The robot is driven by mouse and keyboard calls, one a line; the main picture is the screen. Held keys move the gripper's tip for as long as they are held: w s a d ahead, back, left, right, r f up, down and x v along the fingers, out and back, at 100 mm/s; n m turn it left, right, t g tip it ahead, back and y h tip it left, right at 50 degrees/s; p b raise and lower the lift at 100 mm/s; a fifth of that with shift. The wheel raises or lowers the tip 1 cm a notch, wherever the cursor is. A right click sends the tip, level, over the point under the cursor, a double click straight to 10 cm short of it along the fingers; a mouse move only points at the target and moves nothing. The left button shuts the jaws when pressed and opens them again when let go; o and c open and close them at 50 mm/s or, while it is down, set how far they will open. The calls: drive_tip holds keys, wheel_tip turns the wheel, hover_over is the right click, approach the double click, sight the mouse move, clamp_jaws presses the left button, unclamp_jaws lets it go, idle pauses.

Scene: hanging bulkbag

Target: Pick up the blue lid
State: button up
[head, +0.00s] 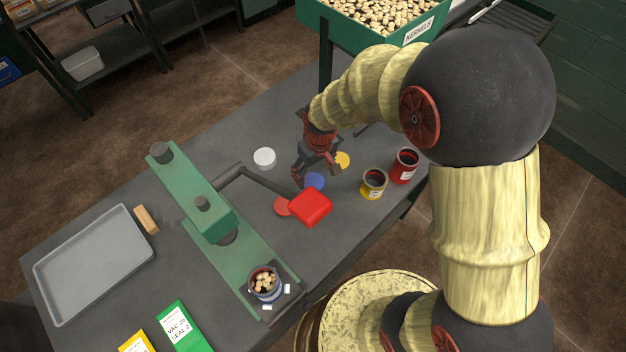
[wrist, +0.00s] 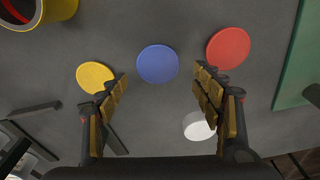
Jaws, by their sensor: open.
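The blue lid (head: 315,180) is a flat disc lying on the grey table. In the wrist view the blue lid (wrist: 158,64) lies ahead of my gripper, roughly centred between the fingers and beyond their tips. My gripper (head: 312,173) is above the table close to the blue lid and partly covers it in the head view. In the wrist view my gripper (wrist: 160,80) has its two fingers wide apart with nothing between them.
A yellow lid (wrist: 95,77) and a red lid (wrist: 228,48) lie on either side. A white disc (head: 264,157), a red block-like piece (head: 311,207) on a dark arm, a yellow can (head: 373,184) and a red can (head: 404,166) are nearby. A green fixture (head: 215,215) stands left.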

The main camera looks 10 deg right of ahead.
sight(313, 182)
drive_tip(key=f, duration=0.1)
drive_tip(key=f+b, duration=0.1)
drive_tip(key=f, duration=0.3)
drive_tip(key=shift+w+f, duration=0.15)
drive_tip(key=shift+w, duration=0.2)
drive_tip(key=c, duration=0.3)
drive_tip(key=c, duration=0.4)
